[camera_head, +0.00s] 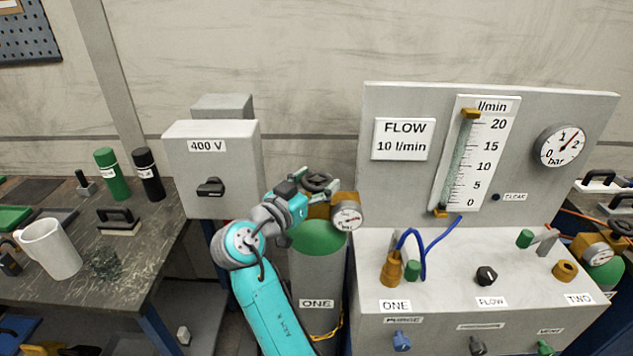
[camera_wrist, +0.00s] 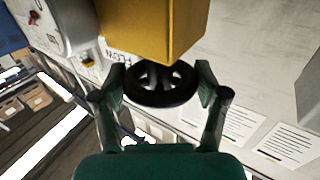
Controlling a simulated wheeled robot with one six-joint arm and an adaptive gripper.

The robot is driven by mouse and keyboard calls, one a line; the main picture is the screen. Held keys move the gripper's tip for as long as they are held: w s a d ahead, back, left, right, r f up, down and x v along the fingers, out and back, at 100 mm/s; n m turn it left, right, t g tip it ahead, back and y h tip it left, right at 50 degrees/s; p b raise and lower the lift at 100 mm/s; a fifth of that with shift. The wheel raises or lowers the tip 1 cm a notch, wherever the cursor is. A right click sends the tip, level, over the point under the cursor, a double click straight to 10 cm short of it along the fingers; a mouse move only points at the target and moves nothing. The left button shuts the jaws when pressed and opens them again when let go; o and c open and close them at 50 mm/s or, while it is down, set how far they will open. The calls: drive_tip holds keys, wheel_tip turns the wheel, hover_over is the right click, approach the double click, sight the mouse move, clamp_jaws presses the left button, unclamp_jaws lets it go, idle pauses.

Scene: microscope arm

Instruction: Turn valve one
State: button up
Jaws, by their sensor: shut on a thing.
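Valve one is a dark round handwheel (camera_head: 316,182) on the brass valve body (camera_head: 318,208) of the green-topped gas cylinder labelled ONE (camera_head: 317,273). A small round gauge (camera_head: 347,217) sits at the right of the brass body. My gripper (camera_head: 300,184) reaches the handwheel from the left. In the wrist view the handwheel (camera_wrist: 160,86) lies between my two fingers, which are shut on its rim from both sides. The brass block (camera_wrist: 155,30) is just beyond it. The finger contact is too small to see in the head view.
A grey 400 V box (camera_head: 213,165) stands left of the cylinder. The flow panel (camera_head: 400,200) and its console (camera_head: 450,268) with a blue hose (camera_head: 424,258) stand close at the right. A bench (camera_head: 125,268) with a white mug (camera_head: 50,250) is at the left.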

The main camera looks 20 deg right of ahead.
drive_tip(key=shift+f+m+g+h, duration=0.1)
drive_tip(key=shift+m+g+h, duration=0.3)
drive_tip(key=shift+g, duration=0.2)
drive_tip(key=o, duration=1.2)
drive_tip(key=shift+c, duration=0.2)
drive_tip(key=v, duration=1.2)
drive_tip(key=shift+w, duration=0.1)
